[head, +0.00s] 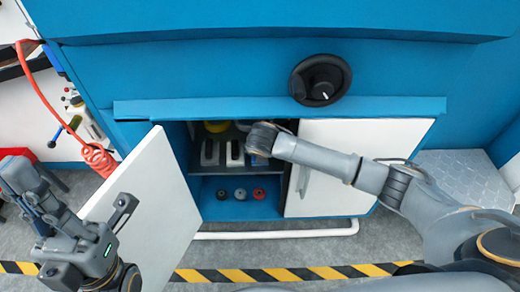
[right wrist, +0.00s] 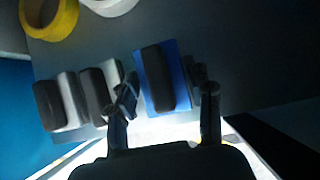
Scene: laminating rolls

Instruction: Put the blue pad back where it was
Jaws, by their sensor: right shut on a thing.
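The blue pad (right wrist: 183,75) with its dark grip shows in the right wrist view, between the fingers of my right gripper (right wrist: 166,100). The right gripper is shut on it, over the grey shelf (right wrist: 250,75). I cannot tell whether the pad touches the shelf. My left gripper (head: 92,240) is open and empty, in front of the open door.
The left cabinet door (head: 150,215) stands open, and the right door (head: 350,150) is shut beside my right arm. Yellow (right wrist: 50,18) and white (right wrist: 108,3) rolls stand behind the pads. Several small round parts (head: 240,194) sit on the lower shelf.

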